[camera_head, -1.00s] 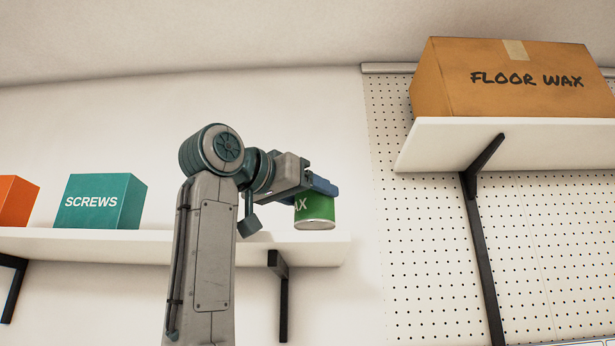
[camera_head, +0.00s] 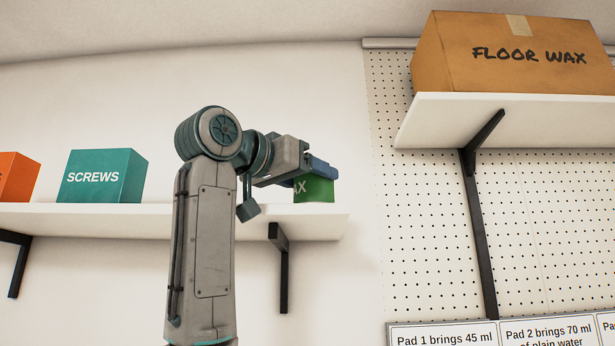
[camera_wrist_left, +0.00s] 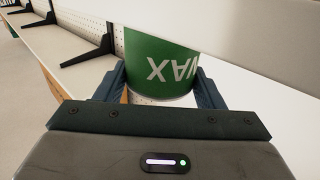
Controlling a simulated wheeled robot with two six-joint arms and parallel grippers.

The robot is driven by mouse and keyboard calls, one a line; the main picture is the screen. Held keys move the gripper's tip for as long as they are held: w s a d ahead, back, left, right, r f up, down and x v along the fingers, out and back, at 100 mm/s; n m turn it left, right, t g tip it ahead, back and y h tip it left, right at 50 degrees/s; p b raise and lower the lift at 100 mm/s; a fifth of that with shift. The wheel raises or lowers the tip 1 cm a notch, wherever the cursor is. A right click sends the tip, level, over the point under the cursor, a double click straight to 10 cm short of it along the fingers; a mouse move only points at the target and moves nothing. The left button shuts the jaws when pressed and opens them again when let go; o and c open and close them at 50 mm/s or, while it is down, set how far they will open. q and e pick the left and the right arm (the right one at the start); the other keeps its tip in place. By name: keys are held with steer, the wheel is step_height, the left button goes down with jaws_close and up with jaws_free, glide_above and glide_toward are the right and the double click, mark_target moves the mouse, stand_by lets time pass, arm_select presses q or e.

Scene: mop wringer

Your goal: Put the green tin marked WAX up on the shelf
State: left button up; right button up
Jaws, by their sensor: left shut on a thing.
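The green tin (camera_head: 314,190), with part of the word WAX showing, is at the right end of the white shelf (camera_head: 110,222). My left gripper (camera_head: 318,172) is shut on the tin's upper part. The tin's lower rim is hidden at the shelf's edge, and I cannot tell whether it touches the shelf top. In the left wrist view the tin (camera_wrist_left: 160,62) sits between the two dark blue fingers (camera_wrist_left: 160,92), its lettering upside down. A white slab cuts across the tin there. My right gripper is not in view.
A teal SCREWS box (camera_head: 100,177) and an orange box (camera_head: 15,178) stand further left on the same shelf. A cardboard FLOOR WAX box (camera_head: 515,75) fills much of a higher shelf (camera_head: 500,115) at right. Printed signs (camera_head: 445,337) show at the lower right.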

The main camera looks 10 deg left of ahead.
arm_select(q)
steer(key=shift+f, duration=0.3)
steer(key=o, duration=1.2)
steer(key=shift+c, duration=0.2)
steer(key=shift+o, duration=0.2)
steer(key=shift+s+a+f+b, duration=0.1)
steer(key=shift+s+a+b, duration=0.1)
steer(key=shift+s+b, duration=0.35)
steer(key=b+v, duration=0.5)
steer(key=v, duration=0.4)
steer(key=shift+s+a+b, duration=0.25)
steer(key=shift+b, duration=0.05)
